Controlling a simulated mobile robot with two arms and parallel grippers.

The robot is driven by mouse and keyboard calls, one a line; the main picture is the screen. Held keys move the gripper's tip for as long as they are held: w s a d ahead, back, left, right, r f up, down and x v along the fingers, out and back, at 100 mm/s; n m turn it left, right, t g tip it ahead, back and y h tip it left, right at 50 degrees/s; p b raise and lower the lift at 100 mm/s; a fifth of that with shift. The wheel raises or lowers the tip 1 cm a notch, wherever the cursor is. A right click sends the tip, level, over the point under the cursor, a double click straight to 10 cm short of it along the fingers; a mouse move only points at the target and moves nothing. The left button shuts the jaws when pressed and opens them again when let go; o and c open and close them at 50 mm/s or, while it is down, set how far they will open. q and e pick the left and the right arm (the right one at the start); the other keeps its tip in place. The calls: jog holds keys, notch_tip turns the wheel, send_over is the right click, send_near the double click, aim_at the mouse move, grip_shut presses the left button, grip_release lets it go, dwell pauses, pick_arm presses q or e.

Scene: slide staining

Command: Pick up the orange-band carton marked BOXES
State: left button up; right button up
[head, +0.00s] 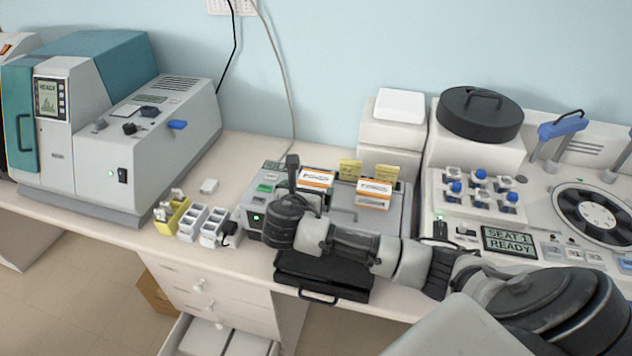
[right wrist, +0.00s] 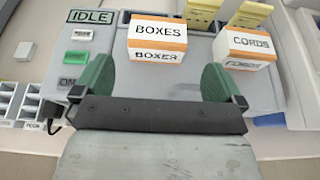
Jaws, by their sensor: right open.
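The BOXES carton (right wrist: 157,39), white with orange bands, stands on the grey machine marked IDLE. In the head view this carton (head: 315,180) is the left one of two, just beyond my right arm's end. My right gripper (right wrist: 155,84) is open, with its two green fingers apart and nothing between them. The carton lies ahead of the fingers, roughly between their lines and apart from them. In the head view most of the right gripper is hidden by my wrist. My left gripper is in neither view.
A similar CORDS carton (right wrist: 247,46) stands close to the right, near the right finger. Yellow holders (head: 350,168) stand behind the cartons. White and yellow racks (head: 190,222) sit left of the machine. A staining unit with a round carousel (head: 590,212) is at right.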

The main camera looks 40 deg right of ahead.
aim_at(313, 184)
jog(key=shift+x, duration=0.9)
jog(key=shift+w+d+f+p, duration=0.3)
jog(key=shift+w+d+p, duration=0.1)
jog(key=shift+p, duration=0.1)
jog(key=x, duration=0.1)
jog(key=p+x, duration=0.1)
jog(key=x, duration=0.1)
jog(key=shift+a+f, duration=0.2)
jog(key=shift+f, duration=0.05)
jog(key=shift+w+d+f, duration=0.25)
jog(key=shift+d+f, duration=0.1)
jog(key=c, duration=0.6)
jog(key=shift+r, duration=0.15)
jog(key=shift+c, duration=0.2)
